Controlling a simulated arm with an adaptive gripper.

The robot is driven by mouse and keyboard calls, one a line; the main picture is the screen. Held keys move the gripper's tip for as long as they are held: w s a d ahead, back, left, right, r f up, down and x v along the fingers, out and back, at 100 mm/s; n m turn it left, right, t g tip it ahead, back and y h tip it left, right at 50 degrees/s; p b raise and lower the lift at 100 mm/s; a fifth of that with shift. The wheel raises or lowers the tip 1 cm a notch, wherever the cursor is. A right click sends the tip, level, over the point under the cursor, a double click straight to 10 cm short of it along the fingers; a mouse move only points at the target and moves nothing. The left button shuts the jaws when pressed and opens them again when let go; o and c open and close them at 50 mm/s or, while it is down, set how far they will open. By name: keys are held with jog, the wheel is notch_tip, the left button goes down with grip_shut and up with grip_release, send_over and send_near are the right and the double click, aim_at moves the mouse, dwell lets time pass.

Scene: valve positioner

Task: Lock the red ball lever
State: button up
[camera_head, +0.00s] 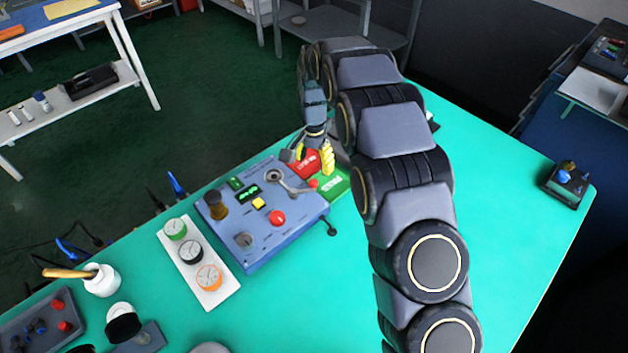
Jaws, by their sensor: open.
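The red ball lever (313,184) is on the right side of the blue control box (258,258). Its grey arm runs from a round pivot at the box's upper part, and its red ball sits at the box's right edge. My gripper (313,160), with yellow fingertips, is open just behind the ball, above a red plate (306,168). A green plate (334,186) lies beside the red one, close to the ball. The fingers appear apart from the ball, though their height above it is hard to judge. Lettering on both plates is too small to read.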

aim_at(314, 181)
notch_tip(314, 181, down, 8)
jog(key=shift+r, duration=0.1)
grip_shut()
dwell(0.4)
